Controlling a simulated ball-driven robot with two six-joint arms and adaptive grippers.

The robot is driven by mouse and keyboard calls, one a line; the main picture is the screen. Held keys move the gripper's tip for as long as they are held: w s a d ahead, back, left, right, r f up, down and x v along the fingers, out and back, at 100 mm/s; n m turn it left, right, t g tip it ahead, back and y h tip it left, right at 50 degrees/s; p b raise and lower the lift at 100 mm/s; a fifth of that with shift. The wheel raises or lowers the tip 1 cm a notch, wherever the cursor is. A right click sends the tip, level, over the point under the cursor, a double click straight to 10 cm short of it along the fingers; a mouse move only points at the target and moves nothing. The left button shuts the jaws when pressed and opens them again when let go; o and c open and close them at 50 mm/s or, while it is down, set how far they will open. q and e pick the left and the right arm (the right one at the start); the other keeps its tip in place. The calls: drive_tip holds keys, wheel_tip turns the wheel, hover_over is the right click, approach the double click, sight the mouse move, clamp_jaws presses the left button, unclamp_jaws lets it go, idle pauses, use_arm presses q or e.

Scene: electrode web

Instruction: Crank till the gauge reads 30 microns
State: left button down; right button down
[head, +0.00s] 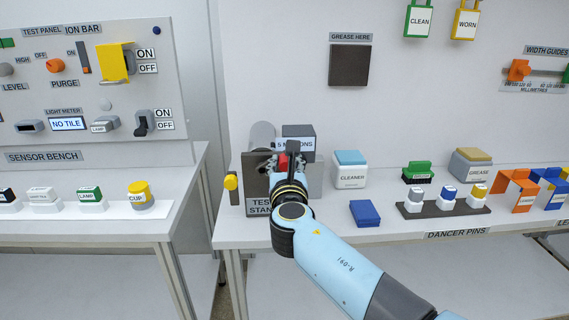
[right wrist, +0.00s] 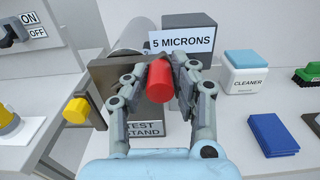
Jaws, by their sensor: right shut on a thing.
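The test stand (head: 262,205) stands at the left end of the right-hand bench. Its gauge reads "5 MICRONS" on a white plate (right wrist: 183,42), partly covered by my right gripper in the head view. A red cylindrical knob (right wrist: 159,82) is on the front of the stand. My right gripper (right wrist: 158,75) is shut on the red knob, with a finger on either side of it. In the head view my right gripper (head: 286,163) hides most of the knob. A yellow knob (head: 231,182) is at the stand's left side. My left gripper is not in view.
A cleaner tub (head: 350,172) and a blue pad (head: 365,213) lie right of the stand. Farther right are a green brush (head: 417,173) and a dark rack (head: 443,209) of pins. The sensor bench (head: 110,225) is to the left, across a gap.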

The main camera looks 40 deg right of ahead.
idle(0.3)
drive_tip(key=f+m+b, duration=0.1)
drive_tip(key=m+b, duration=0.1)
drive_tip(key=f+m+b, duration=0.1)
drive_tip(key=m+b, duration=0.2)
drive_tip(key=f+m+b, duration=0.2)
drive_tip(key=b, duration=0.1)
drive_tip(key=shift+s+d+m, duration=0.25)
drive_tip(key=shift+d+m, duration=0.1)
drive_tip(key=shift+m, duration=0.05)
idle(0.4)
drive_tip(key=c, duration=1.1)
unclamp_jaws()
